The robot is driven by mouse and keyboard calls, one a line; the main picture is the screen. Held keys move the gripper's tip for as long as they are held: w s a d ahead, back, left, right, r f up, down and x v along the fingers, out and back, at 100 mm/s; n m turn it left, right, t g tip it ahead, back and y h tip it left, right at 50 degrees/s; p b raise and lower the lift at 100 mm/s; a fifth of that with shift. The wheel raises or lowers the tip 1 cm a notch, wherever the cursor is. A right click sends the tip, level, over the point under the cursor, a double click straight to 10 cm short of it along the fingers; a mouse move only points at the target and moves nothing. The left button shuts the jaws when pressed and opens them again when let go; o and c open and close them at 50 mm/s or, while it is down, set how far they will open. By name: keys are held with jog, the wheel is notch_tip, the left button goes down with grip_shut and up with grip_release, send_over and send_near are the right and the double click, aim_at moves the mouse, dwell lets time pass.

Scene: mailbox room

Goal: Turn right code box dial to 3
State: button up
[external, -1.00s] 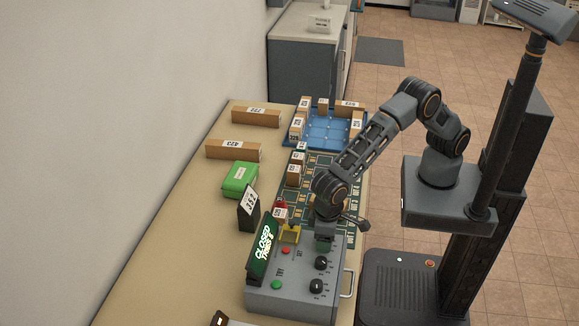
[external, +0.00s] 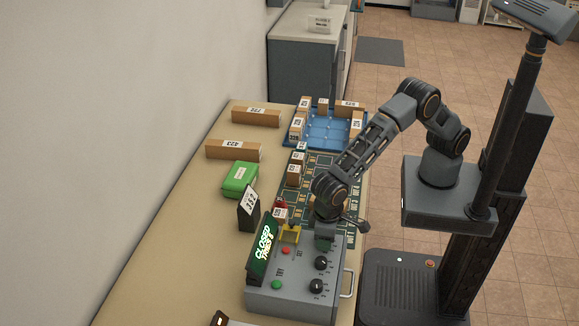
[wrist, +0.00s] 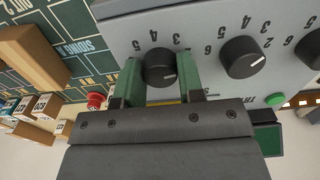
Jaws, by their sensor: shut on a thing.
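The grey code box (external: 290,290) stands at the near end of the table, with a dark display (external: 263,248) lit green reading CLOSED and TRIES. Its middle dial (external: 320,263) and left dial (external: 316,286) are uncovered. The right dial (wrist: 160,66) is black and sits between the green fingers of my gripper (wrist: 162,82), which is shut on it. Its white mark points right and slightly down in the wrist view. The printed digits 3, 4 and 5 show beside it; I cannot tell the exact setting. In the external view my gripper (external: 325,241) hides this dial.

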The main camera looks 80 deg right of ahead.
jog(key=n+b, duration=0.1)
jog(key=n, duration=0.2)
jog(key=shift+n, duration=0.4)
jog(key=shift+n+b, duration=0.55)
jog(key=shift+n, duration=1.35)
jog(key=o, duration=0.9)
jog(key=shift+r, duration=0.1)
notch_tip(320, 180, up, 14)
jog(key=shift+f+b, duration=0.15)
jog(key=shift+b, duration=0.45)
